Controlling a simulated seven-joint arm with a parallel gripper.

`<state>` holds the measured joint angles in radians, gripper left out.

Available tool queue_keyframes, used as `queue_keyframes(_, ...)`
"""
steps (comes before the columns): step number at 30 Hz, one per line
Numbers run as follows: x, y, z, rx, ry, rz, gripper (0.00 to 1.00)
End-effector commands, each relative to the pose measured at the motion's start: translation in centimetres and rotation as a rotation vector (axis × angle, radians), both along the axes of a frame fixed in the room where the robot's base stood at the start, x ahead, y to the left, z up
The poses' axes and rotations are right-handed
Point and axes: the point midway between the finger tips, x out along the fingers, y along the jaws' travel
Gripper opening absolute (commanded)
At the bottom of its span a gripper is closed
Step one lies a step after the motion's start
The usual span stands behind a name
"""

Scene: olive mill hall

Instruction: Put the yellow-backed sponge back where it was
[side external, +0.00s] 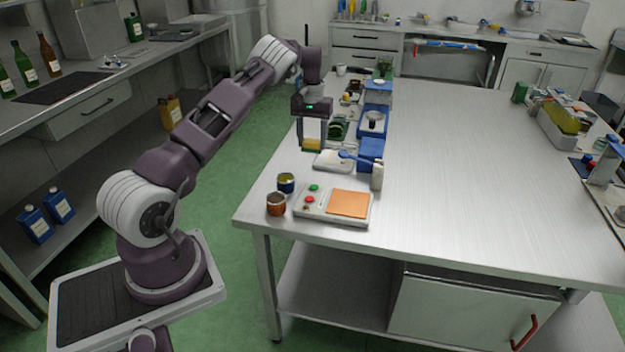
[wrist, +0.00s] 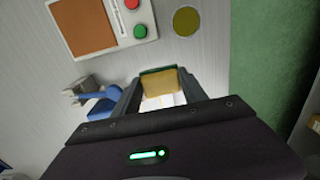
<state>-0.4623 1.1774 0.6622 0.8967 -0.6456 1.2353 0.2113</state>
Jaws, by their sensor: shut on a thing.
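The yellow-backed sponge (wrist: 160,85) shows in the wrist view between the two fingers, with a yellow-brown face and a green edge. It also shows in the side external view (side external: 312,145) as a small yellow block at the fingertips. My gripper (side external: 312,143) is shut on it, and its fingers (wrist: 158,92) press on the left and right sides. The sponge hangs above or beside a white tray (side external: 330,163); I cannot tell whether it touches it. The surface under the sponge is partly hidden by my gripper in the wrist view.
A scale-like device (side external: 310,203) with an orange pad (side external: 347,204) and two small cans (side external: 286,183) (side external: 276,204) stand near the table's front left. The table's middle is clear.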

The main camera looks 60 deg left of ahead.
Motion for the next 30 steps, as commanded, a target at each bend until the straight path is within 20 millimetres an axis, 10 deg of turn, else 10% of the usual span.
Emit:
queue_keyframes(18,0.0,0.0,-10.7,0.001,0.001,-0.001,0.12)
queue_keyframes(28,0.0,0.0,-11.0,0.001,-0.001,0.0,0.12)
queue_keyframes(29,0.0,0.0,-11.0,0.001,-0.001,0.0,0.56)
queue_keyframes(30,0.0,0.0,-11.0,0.001,-0.001,0.0,0.64)
